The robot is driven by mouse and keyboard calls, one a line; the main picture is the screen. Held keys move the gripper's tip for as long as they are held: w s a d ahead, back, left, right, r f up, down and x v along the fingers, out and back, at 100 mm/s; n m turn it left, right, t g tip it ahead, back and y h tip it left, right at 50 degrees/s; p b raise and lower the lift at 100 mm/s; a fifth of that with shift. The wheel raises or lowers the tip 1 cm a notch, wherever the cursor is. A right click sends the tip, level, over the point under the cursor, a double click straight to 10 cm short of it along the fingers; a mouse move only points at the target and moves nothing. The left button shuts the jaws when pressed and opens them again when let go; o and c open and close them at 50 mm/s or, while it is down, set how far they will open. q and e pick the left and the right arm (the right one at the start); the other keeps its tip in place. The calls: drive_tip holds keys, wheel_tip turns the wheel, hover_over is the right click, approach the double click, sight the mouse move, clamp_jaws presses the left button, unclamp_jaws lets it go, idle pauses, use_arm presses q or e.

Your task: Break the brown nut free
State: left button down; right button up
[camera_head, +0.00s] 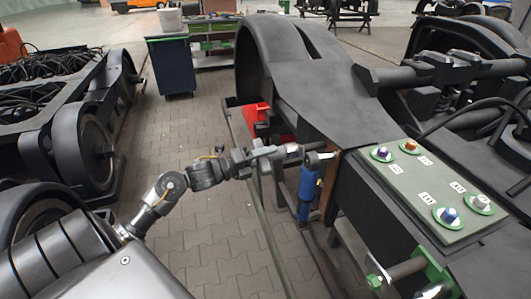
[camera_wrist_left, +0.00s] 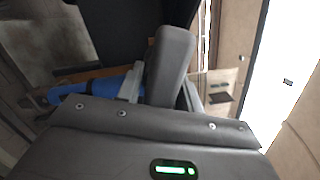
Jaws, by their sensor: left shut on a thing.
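My left gripper (camera_head: 296,151) is at the side of the bogie frame, left of the plate and well apart from the nut. It is shut on a blue-handled tool (camera_head: 308,190), which hangs roughly upright with a grey ring-like head at the top. In the left wrist view the blue handle (camera_wrist_left: 95,90) runs in from the left to the fingers (camera_wrist_left: 165,70), which hide part of it. My right gripper is not seen.
A purple nut (camera_head: 381,153), a blue nut (camera_head: 448,214) and a pale grey nut (camera_head: 482,202) share the plate, each beside a small label. The bogie's dark frame (camera_head: 315,85) rises behind. Another bogie (camera_head: 80,130) stands left; paved floor lies between.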

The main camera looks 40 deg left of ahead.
use_arm(q)
drive_tip(key=shift+n+p, duration=0.45)
drive_tip(key=shift+n, duration=0.05)
drive_tip(key=shift+r+n+p, duration=0.15)
drive_tip(key=shift+n+p, duration=0.55)
drive_tip(key=shift+p, duration=0.2)
drive_tip(key=shift+n+p, duration=0.35)
drive_tip(key=shift+n, duration=0.05)
